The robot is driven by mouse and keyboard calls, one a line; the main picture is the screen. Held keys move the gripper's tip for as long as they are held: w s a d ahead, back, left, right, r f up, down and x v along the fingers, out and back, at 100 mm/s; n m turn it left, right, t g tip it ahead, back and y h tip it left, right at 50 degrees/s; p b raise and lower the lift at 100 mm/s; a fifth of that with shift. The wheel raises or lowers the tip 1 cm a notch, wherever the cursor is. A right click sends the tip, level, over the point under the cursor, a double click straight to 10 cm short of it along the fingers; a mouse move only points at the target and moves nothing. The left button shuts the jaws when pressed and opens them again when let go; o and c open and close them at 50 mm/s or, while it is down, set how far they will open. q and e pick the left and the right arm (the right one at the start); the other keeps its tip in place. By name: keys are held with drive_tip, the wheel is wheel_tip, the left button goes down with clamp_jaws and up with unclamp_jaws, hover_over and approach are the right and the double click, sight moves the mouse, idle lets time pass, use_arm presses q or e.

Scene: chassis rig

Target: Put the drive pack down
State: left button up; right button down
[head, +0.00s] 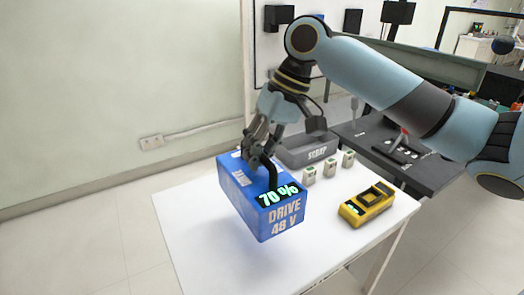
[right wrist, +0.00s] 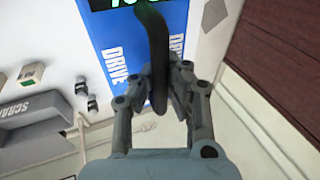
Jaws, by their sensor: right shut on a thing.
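The drive pack (head: 238,187) is a blue box marked "DRIVE 48 V" with a green "70 %" display and a dark handle on top. In the head view it is over the left part of the white table (head: 205,253); whether its underside touches the table I cannot tell. My right gripper (head: 262,160) is shut on the pack's handle from above. In the right wrist view the fingers (right wrist: 168,95) close around the dark handle (right wrist: 158,50), with the blue pack (right wrist: 115,35) behind it. My left gripper is not in view.
A yellow device (head: 366,206) lies on the table's right part. Several small pale blocks (head: 329,168) stand behind it. A grey tray marked "SCRAP" (head: 305,150) is at the back. A dark bench (head: 430,165) stands behind right. The table's front middle is clear.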

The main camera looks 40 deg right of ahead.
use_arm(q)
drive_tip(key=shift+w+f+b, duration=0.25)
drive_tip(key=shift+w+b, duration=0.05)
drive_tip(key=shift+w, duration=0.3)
use_arm(e)
drive_tip(key=w+a+f, duration=0.1)
drive_tip(key=a+f, duration=0.6)
drive_tip(key=f, duration=0.1)
drive_tip(key=shift+a, duration=0.15)
drive_tip(key=shift+w+f, duration=0.1)
drive_tip(key=c, duration=1.4)
unclamp_jaws()
drive_tip(key=shift+f, duration=0.1)
drive_tip(key=p+v, duration=0.1)
drive_tip(key=v, duration=1.1)
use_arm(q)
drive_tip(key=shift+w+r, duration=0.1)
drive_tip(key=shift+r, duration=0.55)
